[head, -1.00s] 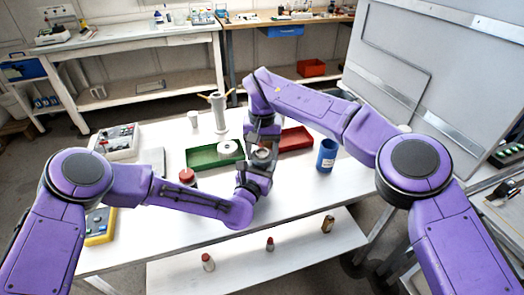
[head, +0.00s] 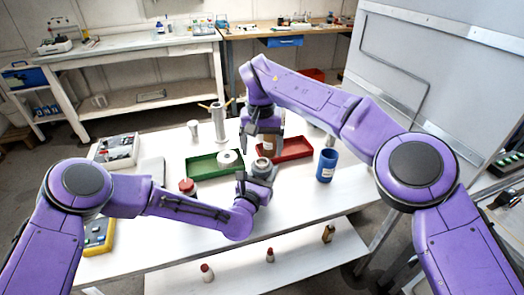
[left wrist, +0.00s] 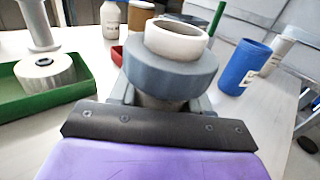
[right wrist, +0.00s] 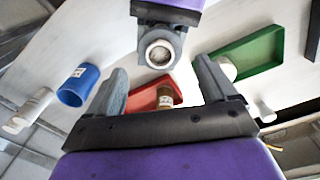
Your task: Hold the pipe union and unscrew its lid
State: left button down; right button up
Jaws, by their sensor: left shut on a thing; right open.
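The pipe union (left wrist: 170,75) has a wide grey collar with a pale ring-shaped top part (left wrist: 178,40) rising from it. My left gripper (head: 258,172) is shut on the union's lower part and holds it upright above the table. In the right wrist view, the union (right wrist: 160,53) shows its round open top. My right gripper (right wrist: 162,85) is open with nothing between its fingers. In the head view it (head: 264,135) is above the union, apart from it. Whether the pale ring is the lid, I cannot tell.
A green tray (head: 198,168) holds a white ring-shaped part (head: 227,158). A red tray (head: 300,155) lies to its right, with a brown bottle (right wrist: 166,101) by it. A blue cup (head: 327,165) stands at the right, a red-capped jar (head: 187,187) at the left.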

aim_at(262, 161)
jog(key=m, duration=0.2)
jog(key=r+m, duration=0.1)
jog(key=m, duration=0.1)
jog(key=shift+w, duration=0.1)
jog(key=m, duration=0.3)
jog(key=shift+r+m, duration=0.2)
jog(key=shift+m, duration=0.2)
jog(key=m, duration=0.6)
jog(key=shift+r, duration=0.2)
jog(key=m, duration=0.6)
jog(key=shift+r, duration=0.2)
jog(key=m, duration=0.6)
jog(key=shift+r+m, duration=0.1)
jog(key=shift+m, duration=0.2)
jog(key=m, duration=1.4)
jog(key=shift+m, duration=0.3)
notch_tip(262, 161, down, 8)
jog(key=shift+r, duration=0.1)
jog(key=c, duration=1.1)
jog(key=n, duration=0.6)
